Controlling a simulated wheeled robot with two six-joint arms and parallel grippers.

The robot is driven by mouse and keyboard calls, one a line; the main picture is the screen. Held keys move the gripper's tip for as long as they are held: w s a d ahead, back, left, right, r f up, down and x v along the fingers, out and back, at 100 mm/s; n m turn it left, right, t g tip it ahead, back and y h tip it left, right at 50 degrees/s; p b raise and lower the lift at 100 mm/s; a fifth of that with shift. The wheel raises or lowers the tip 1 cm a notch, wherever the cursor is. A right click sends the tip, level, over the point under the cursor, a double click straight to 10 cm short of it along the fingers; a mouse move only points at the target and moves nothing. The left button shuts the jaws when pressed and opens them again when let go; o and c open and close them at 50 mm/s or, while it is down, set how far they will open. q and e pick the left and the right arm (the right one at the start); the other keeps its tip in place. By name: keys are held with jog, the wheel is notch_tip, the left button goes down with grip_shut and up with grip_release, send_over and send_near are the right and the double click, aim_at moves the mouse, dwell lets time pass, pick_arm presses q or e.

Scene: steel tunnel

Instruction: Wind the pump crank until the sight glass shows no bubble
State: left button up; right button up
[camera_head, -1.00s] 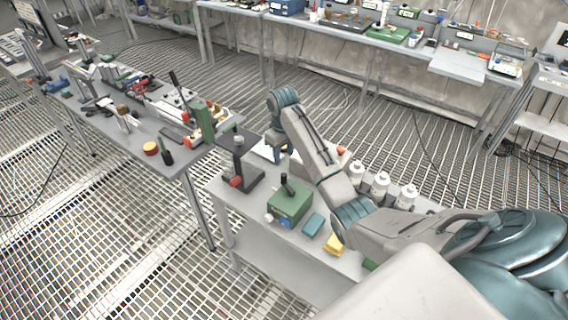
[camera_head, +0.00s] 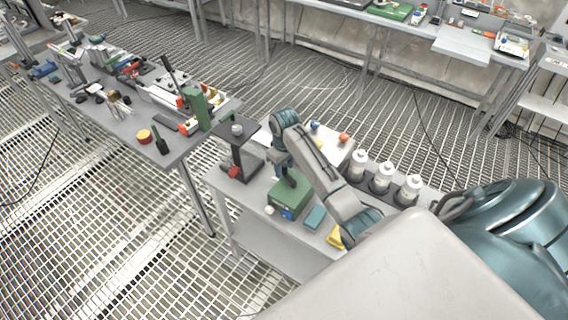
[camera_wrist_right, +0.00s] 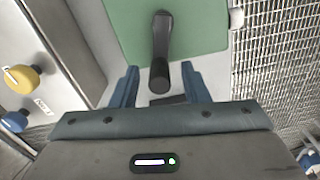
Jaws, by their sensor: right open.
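The green pump box (camera_head: 289,195) stands on the near grey bench, and its green top also shows in the wrist view (camera_wrist_right: 200,35). A dark crank handle (camera_wrist_right: 160,70) sticks up from it toward the wrist camera. My right gripper (camera_wrist_right: 161,86) is open, with its blue fingers either side of the handle's end; whether they touch it I cannot tell. In the head view my right wrist hangs just above the box and partly hides the crank. A small blue spot (camera_head: 287,214) shows on the box's front; no bubble can be made out. My left gripper is not in view.
Several white bottles (camera_head: 381,177) stand right of my arm. A teal block (camera_head: 315,217) and a yellow block (camera_head: 335,236) lie near the box. A dark stand (camera_head: 238,150) is left of it. A pale panel with coloured knobs (camera_wrist_right: 22,78) lies close by.

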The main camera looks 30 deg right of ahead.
grip_shut()
jog(key=shift+d, duration=0.1)
jog(key=m, duration=0.1)
jog(key=d+m, duration=0.1)
jog(key=m, duration=0.1)
jog(key=shift+d, duration=0.15)
jog(key=m, duration=0.2)
jog(key=d+m, duration=0.1)
jog(key=m, duration=0.1)
jog(key=shift+s+d, duration=0.15)
jog(key=shift+s, duration=0.2)
jog(key=m, duration=0.1)
jog(key=s+d+m, duration=0.1)
jog(key=m, duration=0.1)
jog(key=shift+m, duration=0.3)
jog(key=shift+s+d+m, duration=0.2)
jog(key=shift+s+m, duration=0.05)
jog(key=shift+m, duration=0.55)
jog(key=shift+s+d+m, duration=0.15)
jog(key=shift+s+m, duration=0.05)
jog(key=shift+m, duration=0.6)
